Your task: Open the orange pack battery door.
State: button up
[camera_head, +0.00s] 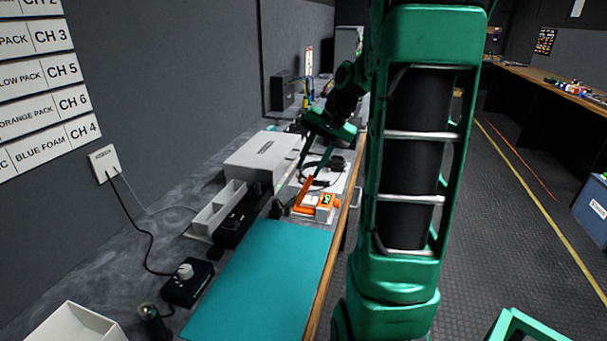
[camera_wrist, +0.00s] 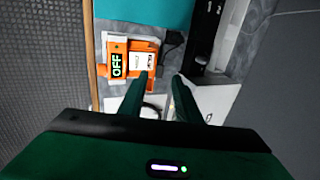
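The orange pack (camera_head: 325,213) lies on the bench near its front edge, just past the teal mat. An orange flap (camera_head: 303,190) stands tilted up at its far left side; I cannot tell for certain that it is the battery door. In the wrist view the orange pack (camera_wrist: 131,46) shows a white label and a display reading OFF (camera_wrist: 117,65). My gripper (camera_head: 314,165) is above and beyond the pack, fingers pointing down. In the wrist view my gripper (camera_wrist: 160,77) has its fingers apart with nothing between them; the left fingertip overlaps the pack's lower edge.
A teal mat (camera_head: 262,279) covers the near bench. A grey-white box (camera_head: 262,158), a white tray (camera_head: 216,208) and a black strip device (camera_head: 243,215) stand left of the pack. Headphones (camera_head: 335,163) lie beyond it. The bench's wooden edge (camera_head: 337,245) runs along the right.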

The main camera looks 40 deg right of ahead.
aim_at(302, 180)
jog(key=shift+x, duration=1.6)
grip_shut()
jog(key=shift+w+a+r+g+h, duration=0.1)
jog(key=shift+w+a+g+h, duration=0.25)
jog(key=shift+w+g, duration=0.15)
jog(key=shift+w+a+r, duration=0.1)
jog(key=shift+w+a, duration=0.2)
jog(key=shift+w, duration=0.2)
jog(key=shift+w+a, duration=0.25)
jog(key=shift+w, duration=0.25)
grip_release()
